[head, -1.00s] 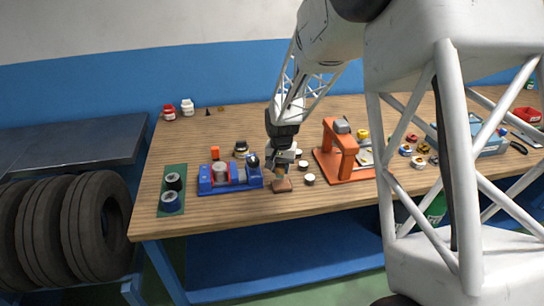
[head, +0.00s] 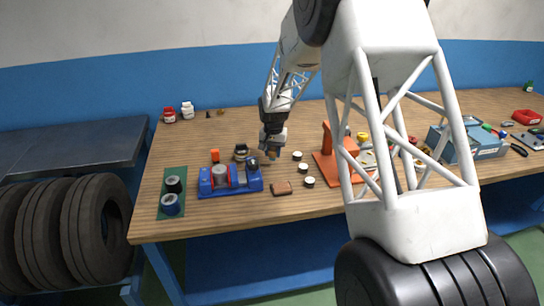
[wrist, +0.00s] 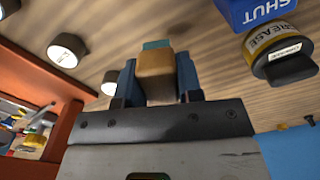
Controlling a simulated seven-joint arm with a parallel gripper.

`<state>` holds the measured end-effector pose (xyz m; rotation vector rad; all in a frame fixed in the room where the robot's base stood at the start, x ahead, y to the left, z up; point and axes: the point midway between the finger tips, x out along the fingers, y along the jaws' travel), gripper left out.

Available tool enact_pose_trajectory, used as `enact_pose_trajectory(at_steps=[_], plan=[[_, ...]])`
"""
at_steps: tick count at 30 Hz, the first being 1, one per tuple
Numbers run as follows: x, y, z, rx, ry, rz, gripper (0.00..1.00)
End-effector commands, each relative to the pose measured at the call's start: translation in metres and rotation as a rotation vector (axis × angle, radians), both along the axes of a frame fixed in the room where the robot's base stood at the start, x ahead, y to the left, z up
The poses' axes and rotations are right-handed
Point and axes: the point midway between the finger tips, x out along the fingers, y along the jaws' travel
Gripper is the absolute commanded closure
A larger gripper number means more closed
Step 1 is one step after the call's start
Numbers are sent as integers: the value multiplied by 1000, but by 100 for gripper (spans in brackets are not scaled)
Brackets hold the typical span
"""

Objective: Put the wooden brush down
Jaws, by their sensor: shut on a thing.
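The wooden brush (wrist: 157,80), seen in the wrist view as a tan block with a teal far end, is between the two blue fingers of my gripper (wrist: 157,68). My gripper is shut on it. In the head view my gripper (head: 270,152) points down over the wooden table (head: 230,134), behind a flat brown block (head: 282,188) and right of the blue vise-like fixture (head: 230,180). The brush is small there, and its bristles cannot be made out clearly. It appears to be held clear of the tabletop.
White-topped round pieces (head: 310,182) lie to the right, beside an orange stand (head: 328,165). A grease tin (wrist: 280,55) and a blue block marked SHUT (wrist: 262,12) are close in the wrist view.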

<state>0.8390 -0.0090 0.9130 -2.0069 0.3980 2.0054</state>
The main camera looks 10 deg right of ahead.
Motion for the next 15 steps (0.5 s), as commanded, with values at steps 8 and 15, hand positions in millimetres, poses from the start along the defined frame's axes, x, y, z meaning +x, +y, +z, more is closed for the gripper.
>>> enact_pose_trajectory(at_steps=[8,15], plan=[[22,0,-3,0,2,0,92],[23,0,-2,0,1,0,92]])
